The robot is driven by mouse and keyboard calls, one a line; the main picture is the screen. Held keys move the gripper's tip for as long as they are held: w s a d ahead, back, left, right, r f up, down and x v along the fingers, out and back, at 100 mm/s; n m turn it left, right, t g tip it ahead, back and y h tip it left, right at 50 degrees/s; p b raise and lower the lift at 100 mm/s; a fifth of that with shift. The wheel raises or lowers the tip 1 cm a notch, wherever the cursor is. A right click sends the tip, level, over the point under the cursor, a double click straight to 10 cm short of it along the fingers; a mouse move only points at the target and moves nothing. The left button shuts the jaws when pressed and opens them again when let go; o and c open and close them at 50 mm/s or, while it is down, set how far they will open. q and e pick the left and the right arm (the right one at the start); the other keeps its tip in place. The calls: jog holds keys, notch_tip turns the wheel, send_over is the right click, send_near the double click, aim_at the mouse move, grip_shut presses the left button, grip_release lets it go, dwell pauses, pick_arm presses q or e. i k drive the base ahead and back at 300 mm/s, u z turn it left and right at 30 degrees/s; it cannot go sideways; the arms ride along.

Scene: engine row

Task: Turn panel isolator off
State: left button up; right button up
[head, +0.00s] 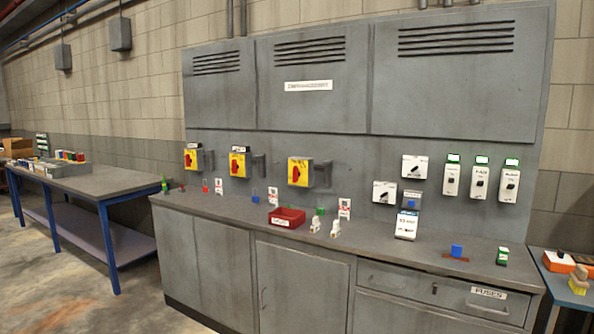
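Three rotary isolators with yellow plates and red handles are mounted on the grey panel (240,152): a left one (193,159), a middle one (238,165) and a right one (298,172). Small labels sit above the left and middle ones, too small to read, so I cannot tell which is the panel isolator. Handle positions are too small to tell for certain. Neither of my grippers is in view.
Several white breaker units (480,182) and switch boxes (415,167) are on the panel's right. The grey counter (370,237) holds a red tray (286,218), tags, small blocks and a white device (406,225). A blue-legged table (110,184) stands left.

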aim_at(296, 173)
jog(key=z, duration=0.05)
jog(key=i, duration=2)
jog(key=z, duration=0.25)
